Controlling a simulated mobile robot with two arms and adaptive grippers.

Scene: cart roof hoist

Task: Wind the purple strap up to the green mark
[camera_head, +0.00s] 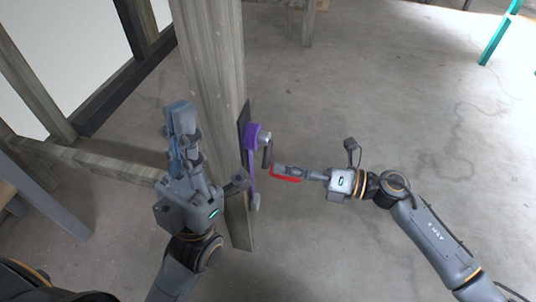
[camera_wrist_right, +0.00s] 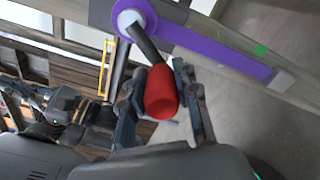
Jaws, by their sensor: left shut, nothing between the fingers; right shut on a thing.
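A purple drum (camera_head: 253,134) is mounted on the side of a wooden post, with a purple strap (camera_wrist_right: 215,50) running from it along the post. In the right wrist view, a green mark (camera_wrist_right: 260,50) sits by the strap's edge, nearer its far end than the drum. A dark crank arm (camera_head: 266,157) leads from the hub to a red handle (camera_wrist_right: 162,92). My right gripper (camera_head: 282,171) is shut on the red handle, with a finger on each side. My left gripper (camera_head: 180,112) is shut and empty, pointing up in front of the post, left of the drum.
The thick wooden post (camera_head: 212,60) stands between my arms. A wooden rail (camera_head: 100,165) runs off to its left.

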